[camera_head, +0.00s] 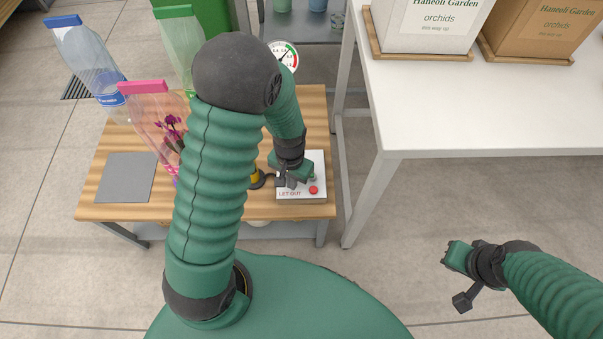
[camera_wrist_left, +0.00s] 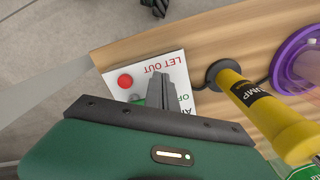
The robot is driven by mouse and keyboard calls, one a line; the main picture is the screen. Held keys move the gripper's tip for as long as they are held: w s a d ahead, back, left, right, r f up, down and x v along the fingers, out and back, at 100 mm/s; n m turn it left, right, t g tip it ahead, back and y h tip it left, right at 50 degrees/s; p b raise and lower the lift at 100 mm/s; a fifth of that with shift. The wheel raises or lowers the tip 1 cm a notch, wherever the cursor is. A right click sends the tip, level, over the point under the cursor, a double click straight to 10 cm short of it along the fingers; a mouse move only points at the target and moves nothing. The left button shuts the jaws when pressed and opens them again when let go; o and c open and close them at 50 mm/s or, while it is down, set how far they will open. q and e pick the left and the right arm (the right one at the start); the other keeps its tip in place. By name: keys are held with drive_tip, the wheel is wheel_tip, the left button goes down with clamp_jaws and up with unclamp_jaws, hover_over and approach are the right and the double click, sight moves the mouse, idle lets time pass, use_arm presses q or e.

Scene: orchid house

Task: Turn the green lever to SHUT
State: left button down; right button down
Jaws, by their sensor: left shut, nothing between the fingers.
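I cannot make out a green lever or the word SHUT for certain. A white panel (camera_head: 287,194) lies at the front right of the wooden table; it also shows in the left wrist view (camera_wrist_left: 113,82). It has a red button (camera_wrist_left: 125,81), the words LET OUT and green lettering partly covered by my fingers. A bit of green (camera_wrist_left: 138,101) shows beside the fingers; its shape is mostly hidden. My left gripper (camera_head: 292,184) is shut and empty over the panel; whether it touches is unclear. My right gripper (camera_head: 449,257) hangs over the floor at the right; its fingers are too small to judge.
A yellow pump (camera_wrist_left: 247,92) stands beside the panel. Clear bags with blue (camera_head: 63,21), green (camera_head: 173,11) and pink clips (camera_head: 142,87) stand at the left. A gauge (camera_head: 284,54) is behind my left arm. A grey plate (camera_head: 125,177) lies left. A white table (camera_head: 450,110) stands right.

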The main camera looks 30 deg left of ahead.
use_arm(q)
drive_tip(key=shift+w+a, duration=0.7)
drive_tip(key=shift+a, duration=0.2)
drive_tip(key=shift+w+a+p, duration=0.4)
drive_tip(key=shift+w+a, duration=0.25)
drive_tip(key=shift+w, duration=0.35)
